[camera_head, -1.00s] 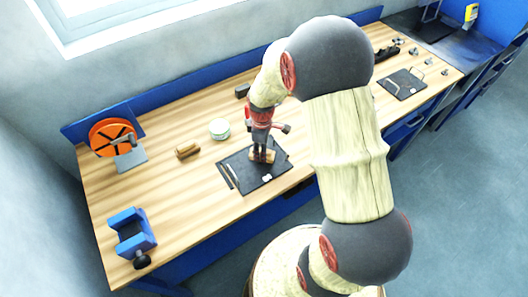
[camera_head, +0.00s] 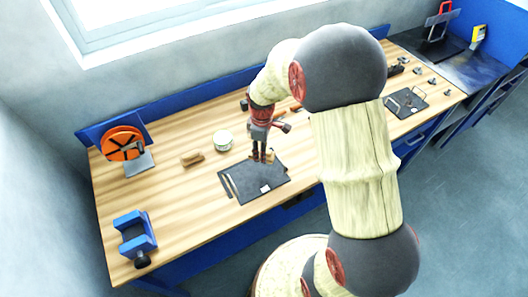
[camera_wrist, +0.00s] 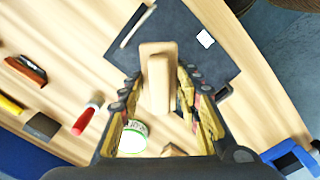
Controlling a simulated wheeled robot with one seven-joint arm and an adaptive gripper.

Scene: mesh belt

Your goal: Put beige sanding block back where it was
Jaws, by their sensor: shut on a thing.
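The beige sanding block (camera_wrist: 159,80) is between the fingers of my gripper (camera_wrist: 160,100) in the wrist view, its long side pointing away from the wrist. My gripper is shut on it. In the head view my gripper (camera_head: 262,157) points down over the far part of the dark mat (camera_head: 240,191), with the block (camera_head: 270,156) partly hidden at the fingertips. The mat also shows in the wrist view (camera_wrist: 190,50), behind the block. I cannot tell whether the block touches the mat.
A blue vise (camera_head: 134,233) and an orange wheel (camera_head: 122,143) are farther left. A red-handled tool (camera_wrist: 87,116) lies nearby.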

